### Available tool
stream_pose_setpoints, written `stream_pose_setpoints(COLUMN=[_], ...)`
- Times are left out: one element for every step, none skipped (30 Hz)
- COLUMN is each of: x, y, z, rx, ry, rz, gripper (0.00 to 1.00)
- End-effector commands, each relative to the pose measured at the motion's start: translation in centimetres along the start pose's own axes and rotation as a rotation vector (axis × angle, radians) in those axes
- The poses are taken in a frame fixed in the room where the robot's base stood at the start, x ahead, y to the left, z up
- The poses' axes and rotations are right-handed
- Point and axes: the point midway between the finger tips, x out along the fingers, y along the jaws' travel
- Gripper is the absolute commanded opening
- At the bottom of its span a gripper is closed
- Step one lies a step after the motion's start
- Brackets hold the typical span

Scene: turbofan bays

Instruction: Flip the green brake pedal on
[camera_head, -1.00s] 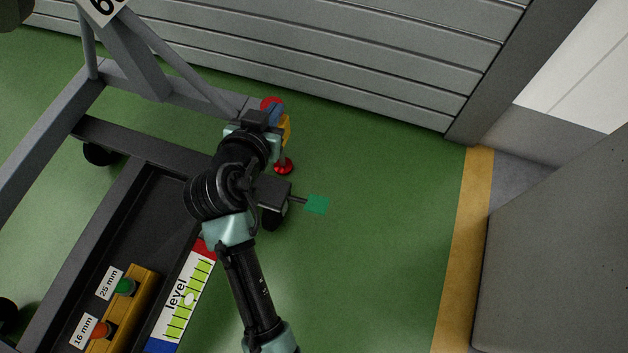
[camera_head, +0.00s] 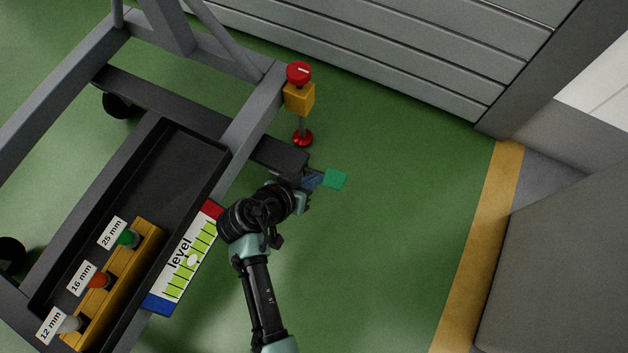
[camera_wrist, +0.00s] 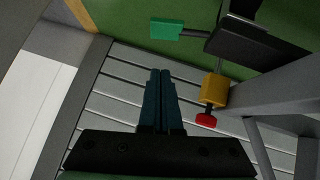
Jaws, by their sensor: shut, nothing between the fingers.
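The green brake pedal (camera_head: 335,179) is a small flat plate low beside the grey stand, at the end of its dark lower beam. In the wrist view the green pedal (camera_wrist: 165,29) shows at the top, joined by a thin rod to a dark block (camera_wrist: 255,42). My gripper (camera_head: 316,181) appears just left of the pedal in the head view, its blue fingers overlapping the beam end. In the wrist view my gripper (camera_wrist: 160,72) is shut and empty, with its fingertips below the pedal in the picture and a visible gap between them. I cannot tell the pedal's tilt.
A yellow block with a red knob (camera_head: 299,73) and a red foot (camera_head: 302,138) stands at the stand's corner, close to my gripper. A tray (camera_head: 189,152) holds labelled plugs. A level label (camera_head: 176,283) lies along its side. Green floor right of the pedal is clear.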

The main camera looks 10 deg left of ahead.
Motion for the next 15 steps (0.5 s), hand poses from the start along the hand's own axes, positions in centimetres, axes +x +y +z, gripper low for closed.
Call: stream_pose_setpoints(x=[1.6, 2.2, 3.2, 3.8, 4.5, 5.3, 6.0, 6.5, 7.3, 7.9, 8.3, 8.6, 8.8, 9.1, 9.3], y=[-0.2, -0.2, -0.2, -0.2, -0.2, -0.2, -0.2, -0.2, -0.2, -0.2, -0.2, -0.2, -0.2, -0.2, -0.2], z=[0.4, 0.4, 0.5, 0.4, 0.4, 0.5, 0.4, 0.4, 0.5, 0.4, 0.7, 1.2, 1.5, 1.8, 2.1], rx=[0.001, 0.002, 0.003, 0.002, 0.002, 0.003, 0.003, 0.003, 0.003, 0.004, 0.001, -0.001, -0.001, -0.001, -0.001], ry=[0.001, 0.0, 0.0, 0.0, 0.001, 0.0, 0.001, 0.001, -0.001, 0.0, 0.0, -0.001, -0.001, -0.001, -0.001], rz=[0.001, 0.001, 0.001, 0.0, 0.001, 0.001, 0.001, 0.0, 0.001, 0.0, -0.001, -0.001, -0.001, -0.001, -0.001], gripper=[0.0, 0.0, 0.0, 0.0, 0.0, 0.0, 0.0, 0.0, 0.0, 0.0, 0.0, 0.0, 0.0, 0.0, 0.0])
